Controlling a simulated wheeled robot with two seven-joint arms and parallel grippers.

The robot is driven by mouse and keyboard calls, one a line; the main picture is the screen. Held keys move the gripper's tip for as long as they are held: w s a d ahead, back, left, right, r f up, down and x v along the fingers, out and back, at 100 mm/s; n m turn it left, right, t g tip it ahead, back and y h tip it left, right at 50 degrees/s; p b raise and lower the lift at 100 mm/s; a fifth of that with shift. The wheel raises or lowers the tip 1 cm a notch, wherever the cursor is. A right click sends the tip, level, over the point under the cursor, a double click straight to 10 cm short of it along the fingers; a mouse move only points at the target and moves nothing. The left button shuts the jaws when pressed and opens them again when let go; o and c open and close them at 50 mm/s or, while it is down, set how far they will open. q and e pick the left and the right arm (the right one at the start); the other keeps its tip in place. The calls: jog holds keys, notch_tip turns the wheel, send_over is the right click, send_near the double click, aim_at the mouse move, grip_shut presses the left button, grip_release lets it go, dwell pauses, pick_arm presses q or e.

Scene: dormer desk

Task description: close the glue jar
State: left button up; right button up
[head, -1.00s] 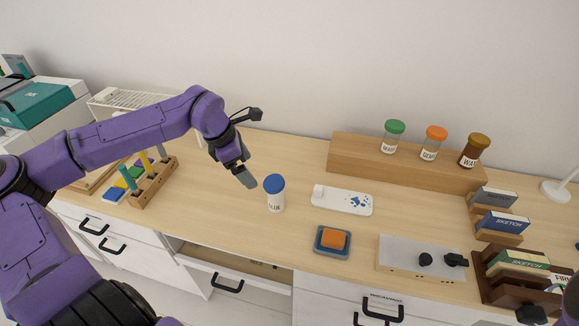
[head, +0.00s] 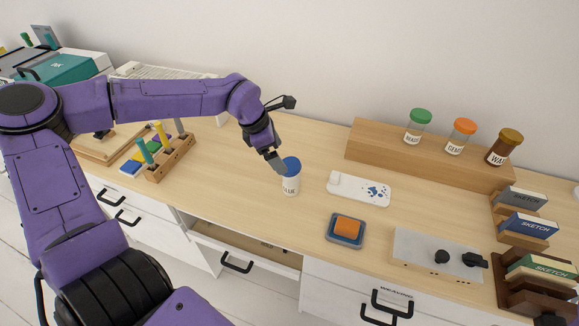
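The glue jar (head: 290,184) is a white jar standing upright on the desk, with a blue lid (head: 291,166) on its top. Its label is partly readable. My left gripper (head: 277,163) is at the upper left of the jar, with its grey fingertips at the left edge of the lid. Whether they touch the lid, and whether the fingers are open or shut, I cannot tell from this angle. How tightly the lid sits is not visible. My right gripper is not clearly in view.
A white dish with blue spots (head: 359,189) lies right of the jar. An orange block on a blue tray (head: 345,231) is in front. A wooden riser (head: 430,156) with three lidded jars stands behind. A peg block (head: 171,158) is left. An open drawer (head: 245,250) is below.

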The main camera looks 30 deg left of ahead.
aim_at(289, 165)
pick_arm(q)
jog(key=x, duration=0.5)
jog(key=shift+w+d, duration=0.3)
jog(key=shift+d, duration=0.05)
jog(key=shift+s, duration=0.1)
jog(key=c, duration=1.2)
jog(key=shift+r, duration=0.1)
